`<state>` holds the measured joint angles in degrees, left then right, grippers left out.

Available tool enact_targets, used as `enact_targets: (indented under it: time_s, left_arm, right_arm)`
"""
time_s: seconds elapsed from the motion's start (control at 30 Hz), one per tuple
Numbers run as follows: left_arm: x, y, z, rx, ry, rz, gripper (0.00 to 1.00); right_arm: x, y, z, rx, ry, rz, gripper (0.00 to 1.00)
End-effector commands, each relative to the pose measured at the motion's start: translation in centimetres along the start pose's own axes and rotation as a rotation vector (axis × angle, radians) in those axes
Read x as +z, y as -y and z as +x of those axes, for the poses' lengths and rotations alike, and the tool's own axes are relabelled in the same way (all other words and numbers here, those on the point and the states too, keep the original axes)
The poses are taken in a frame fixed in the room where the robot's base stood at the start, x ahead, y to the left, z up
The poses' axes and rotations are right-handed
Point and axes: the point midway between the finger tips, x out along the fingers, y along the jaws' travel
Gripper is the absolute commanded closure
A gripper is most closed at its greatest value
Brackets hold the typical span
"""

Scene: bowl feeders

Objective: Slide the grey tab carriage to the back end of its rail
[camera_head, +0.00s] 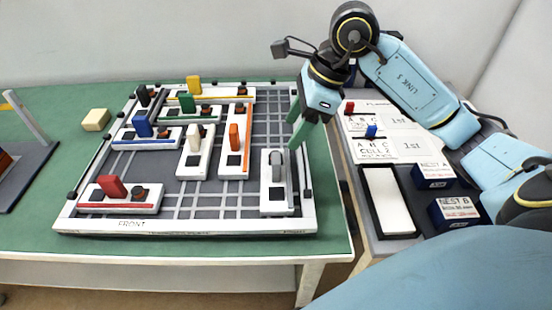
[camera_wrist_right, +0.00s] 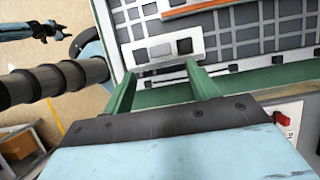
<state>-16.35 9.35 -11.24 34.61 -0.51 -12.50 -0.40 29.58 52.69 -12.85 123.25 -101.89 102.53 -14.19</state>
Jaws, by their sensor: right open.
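The grey tab carriage is a white block (camera_head: 278,199) with an upright grey tab (camera_head: 277,166), at the front right of the slotted board (camera_head: 75,225). Its white body (camera_wrist_right: 138,54) also shows beyond my fingertips in the right wrist view. My right gripper (camera_head: 297,133) has green fingers, points down and is above the board's right edge, behind the tab in the head view. Its fingers (camera_wrist_right: 161,72) are apart with nothing between them. Whether they touch the carriage is unclear, but the tab is not gripped.
Other white carriages with red (camera_head: 112,187), orange (camera_head: 234,137), cream (camera_head: 194,138), blue, green, yellow and black tabs sit on the board. The orange one stands left of the grey one. A side table with a white tray (camera_head: 391,199) and dark boxes (camera_head: 455,212) is at the right.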

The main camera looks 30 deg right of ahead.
Motion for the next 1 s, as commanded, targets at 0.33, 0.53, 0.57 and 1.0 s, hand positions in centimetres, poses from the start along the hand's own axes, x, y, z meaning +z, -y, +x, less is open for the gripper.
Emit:
enact_targets:
  time_s: [0.33,0.53,0.57,1.0]
  left_arm:
    - [-0.8,0.3,0.9,-0.006,-0.005,0.002,0.6]
    - [-1.7,0.4,0.9,-0.007,-0.008,-0.004,0.6]
    - [-1.8,0.4,0.9,-0.008,-0.008,-0.004,0.6]
    - [-2.0,0.4,0.8,-0.007,-0.009,-0.006,0.6]
  right_arm:
    - [-0.1,-0.1,7.5,0.005,0.0,0.001,0.42]
    - [-0.1,0.0,9.6,0.001,0.0,0.0,0.42]
    - [-0.1,0.0,9.7,0.001,0.0,0.0,0.42]
    - [0.0,0.0,10.1,0.0,-0.001,-0.001,0.54]
